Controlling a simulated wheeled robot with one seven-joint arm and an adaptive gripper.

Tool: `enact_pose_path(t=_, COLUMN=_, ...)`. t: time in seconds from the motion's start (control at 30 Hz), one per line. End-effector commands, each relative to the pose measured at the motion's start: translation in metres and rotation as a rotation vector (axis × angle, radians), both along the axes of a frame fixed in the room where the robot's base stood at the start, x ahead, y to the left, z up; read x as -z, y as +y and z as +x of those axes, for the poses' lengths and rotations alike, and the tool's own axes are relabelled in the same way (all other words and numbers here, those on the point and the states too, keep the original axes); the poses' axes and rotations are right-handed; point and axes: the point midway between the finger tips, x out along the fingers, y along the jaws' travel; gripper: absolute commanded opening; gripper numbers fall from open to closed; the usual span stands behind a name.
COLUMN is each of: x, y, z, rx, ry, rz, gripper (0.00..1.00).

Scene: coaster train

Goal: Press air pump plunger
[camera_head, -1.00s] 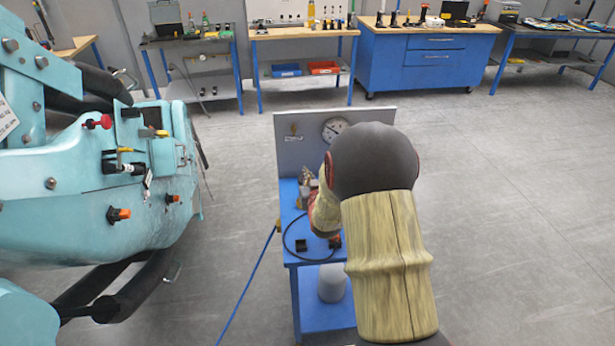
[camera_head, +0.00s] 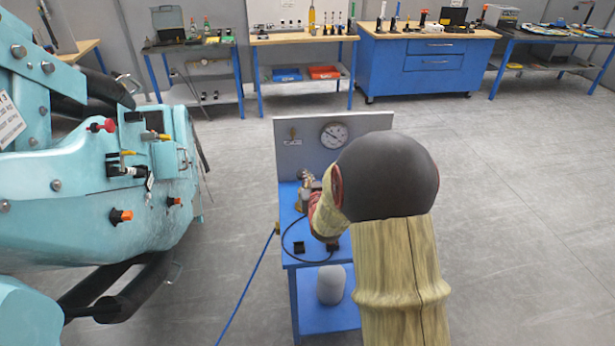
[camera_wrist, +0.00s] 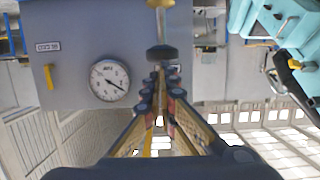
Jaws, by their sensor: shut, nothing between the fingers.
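In the wrist view, a black round knob (camera_wrist: 161,53) sits on a metal rod with a brass-coloured end; it looks like the pump plunger. My gripper (camera_wrist: 160,76) is shut and empty, its fingertips right beside the knob in the picture. I cannot tell whether they touch it. In the head view, a small metal fitting that seems part of the pump (camera_head: 306,185) stands on the blue bench (camera_head: 290,221). My arm hides the gripper and part of the bench there.
A grey panel (camera_head: 300,157) with a round gauge (camera_head: 334,135) stands behind the bench; the gauge also shows in the wrist view (camera_wrist: 109,80). A teal machine (camera_head: 85,210) is at the left, near the bench. Open floor (camera_head: 520,200) lies to the right. Workbenches line the back wall.

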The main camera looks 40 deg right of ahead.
Motion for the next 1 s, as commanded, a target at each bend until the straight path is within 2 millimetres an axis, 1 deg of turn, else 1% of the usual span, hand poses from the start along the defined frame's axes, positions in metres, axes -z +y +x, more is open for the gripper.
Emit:
enact_pose_path(t=0.03, x=-0.006, y=0.005, z=-0.009, rx=0.001, ry=-0.002, rz=-0.002, gripper=0.00)
enact_pose_path(t=0.2, x=-0.013, y=0.019, z=-0.031, rx=0.000, ry=-0.004, rz=-0.003, gripper=0.00)
enact_pose_path(t=0.4, x=-0.016, y=0.027, z=-0.046, rx=0.000, ry=-0.004, rz=-0.003, gripper=0.00)
enact_pose_path(t=0.53, x=-0.017, y=0.029, z=-0.048, rx=0.000, ry=-0.004, rz=-0.003, gripper=0.00)
enact_pose_path(t=1.0, x=-0.017, y=0.029, z=-0.048, rx=0.000, ry=-0.005, rz=-0.003, gripper=0.00)
